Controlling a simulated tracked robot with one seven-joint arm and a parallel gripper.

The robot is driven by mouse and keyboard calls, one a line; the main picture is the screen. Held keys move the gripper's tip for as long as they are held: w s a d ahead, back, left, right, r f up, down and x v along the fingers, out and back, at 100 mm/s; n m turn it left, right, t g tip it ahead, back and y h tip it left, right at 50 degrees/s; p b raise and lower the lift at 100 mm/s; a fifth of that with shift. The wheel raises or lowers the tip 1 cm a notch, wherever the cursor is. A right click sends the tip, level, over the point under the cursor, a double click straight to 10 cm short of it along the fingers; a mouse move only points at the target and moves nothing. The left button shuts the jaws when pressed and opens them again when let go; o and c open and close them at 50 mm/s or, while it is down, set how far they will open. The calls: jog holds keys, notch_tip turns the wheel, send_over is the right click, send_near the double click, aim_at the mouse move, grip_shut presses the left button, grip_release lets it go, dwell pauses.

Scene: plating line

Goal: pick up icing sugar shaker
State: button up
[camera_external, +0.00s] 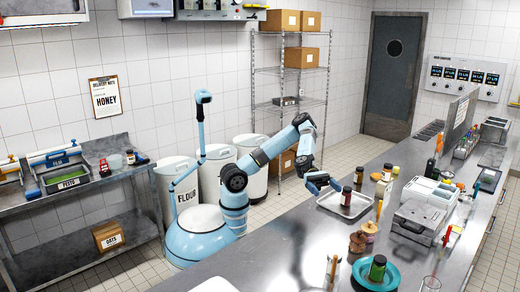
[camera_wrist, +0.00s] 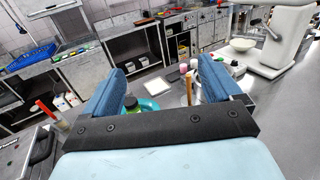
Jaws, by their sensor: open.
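My gripper (camera_external: 333,186) is open and hangs over the far-left part of the steel counter, beside a dark-lidded jar (camera_external: 346,196) at the metal tray (camera_external: 330,206). In the wrist view my gripper (camera_wrist: 161,70) shows two blue fingers spread apart with nothing held. I cannot tell which container is the icing sugar shaker. Candidates are that jar, another dark-lidded jar (camera_external: 359,174) behind it and two brown lidded pots (camera_external: 357,243) nearer the camera.
A teal plate (camera_external: 393,277) carries a green jar (camera_external: 377,267) at the counter's front. A grey boxy appliance (camera_external: 417,222) and a white divided container (camera_external: 432,192) stand to the right. Bare counter (camera_external: 290,240) lies left of the pots.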

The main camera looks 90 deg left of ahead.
send_near(329, 254)
jog(key=shift+w+a+f, duration=0.25)
jog(key=shift+w+f, duration=0.05)
jog(key=shift+f, duration=0.2)
jog(key=shift+w+a+f, duration=0.25)
jog(key=shift+w+f, duration=0.05)
jog(key=shift+f, duration=0.2)
jog(key=shift+d+f, duration=0.2)
jog(key=x, duration=0.7)
jog(key=shift+w+d, duration=0.2)
jog(key=shift+d, duration=0.2)
jog(key=shift+w+x, duration=0.15)
jog(key=shift+x, duration=1.2)
jog(key=shift+w+x, duration=0.1)
jog(key=shift+x, duration=1.3)
jog(key=shift+a+f, duration=0.1)
jog(key=shift+f, duration=0.05)
jog(key=c, duration=1.2)
